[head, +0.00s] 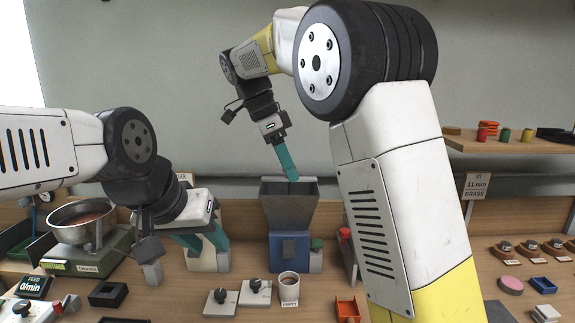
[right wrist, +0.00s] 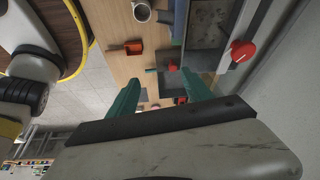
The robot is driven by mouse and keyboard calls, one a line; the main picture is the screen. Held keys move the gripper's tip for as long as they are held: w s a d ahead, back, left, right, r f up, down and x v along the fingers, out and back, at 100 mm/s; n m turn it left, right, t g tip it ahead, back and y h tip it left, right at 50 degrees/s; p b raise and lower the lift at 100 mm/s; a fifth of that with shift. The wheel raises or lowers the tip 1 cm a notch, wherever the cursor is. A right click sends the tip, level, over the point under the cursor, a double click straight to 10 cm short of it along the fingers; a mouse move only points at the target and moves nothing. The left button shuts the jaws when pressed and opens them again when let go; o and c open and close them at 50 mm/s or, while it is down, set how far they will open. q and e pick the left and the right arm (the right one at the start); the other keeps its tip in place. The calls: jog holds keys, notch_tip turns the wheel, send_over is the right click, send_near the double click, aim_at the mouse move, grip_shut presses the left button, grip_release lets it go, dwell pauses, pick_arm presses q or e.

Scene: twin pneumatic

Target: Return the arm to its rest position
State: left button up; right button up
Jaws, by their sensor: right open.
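My right arm reaches in from the right in the head view, and its gripper (head: 289,172) points down above the grey hopper (head: 288,205) on the blue machine (head: 289,248). In the right wrist view the two teal fingers of this gripper (right wrist: 160,82) are apart with nothing held between them. My left arm comes in from the left, and its gripper (head: 206,243) is low at a beige and grey unit (head: 201,260). Its teal fingers show apart there, but whether they hold part of the unit is unclear.
A metal bowl on a green scale (head: 87,262) stands at left. A mug (head: 289,287), two knob plates (head: 221,303) and an orange tray (head: 347,309) lie in front. A shelf (head: 500,143) with small coloured cylinders and a BRASS sign (head: 476,187) are at right.

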jog(key=s+d+f+n+y, duration=0.2)
jog(key=s+d+n+y, duration=0.3)
jog(key=s+d+n, duration=0.5)
jog(key=s+d+f+n+t, duration=0.2)
jog(key=s+n, duration=0.1)
jog(key=s, duration=0.2)
jog(key=s+d+f+n+t+y, duration=0.1)
jog(key=s+d+f+n+t, duration=0.1)
jog(key=s, duration=0.4)
jog(key=shift+d+f+n+t+y, duration=0.3)
jog(key=shift+d+f+n+t, duration=0.1)
jog(key=shift+n+t, duration=0.35)
